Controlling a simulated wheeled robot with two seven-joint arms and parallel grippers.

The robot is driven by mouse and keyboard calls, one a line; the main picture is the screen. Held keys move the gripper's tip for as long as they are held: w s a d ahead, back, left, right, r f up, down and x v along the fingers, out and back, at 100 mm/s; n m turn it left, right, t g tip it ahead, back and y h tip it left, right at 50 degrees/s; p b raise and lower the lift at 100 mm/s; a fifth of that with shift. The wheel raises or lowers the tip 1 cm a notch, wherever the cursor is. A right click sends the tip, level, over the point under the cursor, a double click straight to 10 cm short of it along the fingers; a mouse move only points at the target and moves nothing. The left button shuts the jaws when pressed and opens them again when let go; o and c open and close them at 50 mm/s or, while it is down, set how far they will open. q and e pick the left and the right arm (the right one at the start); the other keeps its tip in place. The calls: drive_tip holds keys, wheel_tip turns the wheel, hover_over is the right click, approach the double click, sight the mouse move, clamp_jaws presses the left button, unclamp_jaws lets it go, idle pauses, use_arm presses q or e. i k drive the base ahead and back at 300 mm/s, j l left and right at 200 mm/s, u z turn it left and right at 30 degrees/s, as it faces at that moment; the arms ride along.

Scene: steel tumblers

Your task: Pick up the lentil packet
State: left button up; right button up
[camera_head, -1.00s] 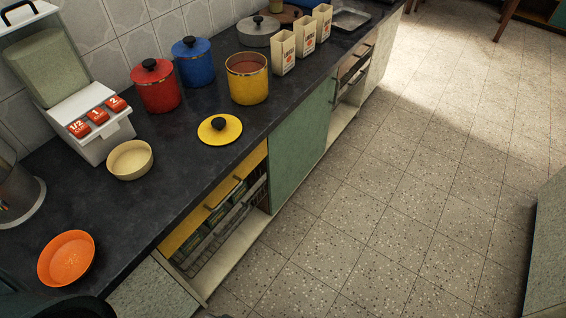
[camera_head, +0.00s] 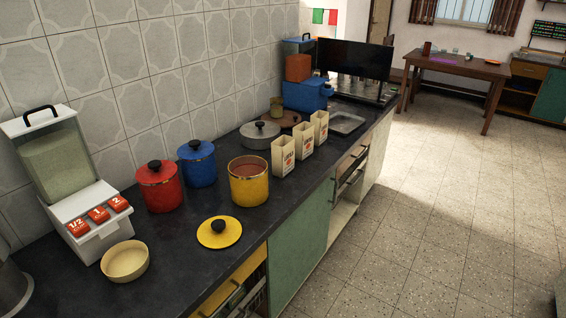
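Three cream packets with red and dark print stand upright in a row on the dark counter: the near packet (camera_head: 283,156), the middle packet (camera_head: 303,138) and the far packet (camera_head: 320,127). Their tops look open. The print is too small to read, so I cannot tell which, if any, is the lentil packet. A yellow canister (camera_head: 248,187) without its lid stands just left of them, with something reddish-brown inside. Neither of my grippers is in view.
On the counter (camera_head: 185,262) are a yellow lid (camera_head: 219,232), cream bowl (camera_head: 125,261), red canister (camera_head: 159,188), blue canister (camera_head: 197,165), grain dispenser (camera_head: 75,180), grey lidded pot (camera_head: 260,135) and metal tray (camera_head: 346,123). The floor (camera_head: 420,230) to the right is clear.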

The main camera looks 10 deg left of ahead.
sight(283, 157)
drive_tip(key=i+l+u, duration=0.15)
drive_tip(key=i+l, duration=0.3)
drive_tip(key=i+l+u, duration=0.15)
drive_tip(key=i+l, duration=0.4)
drive_tip(key=i+l+u, duration=0.15)
drive_tip(key=i+l, duration=0.35)
drive_tip(key=i+l+u, duration=0.15)
drive_tip(key=i+l, duration=0.3)
drive_tip(key=l, duration=0.3)
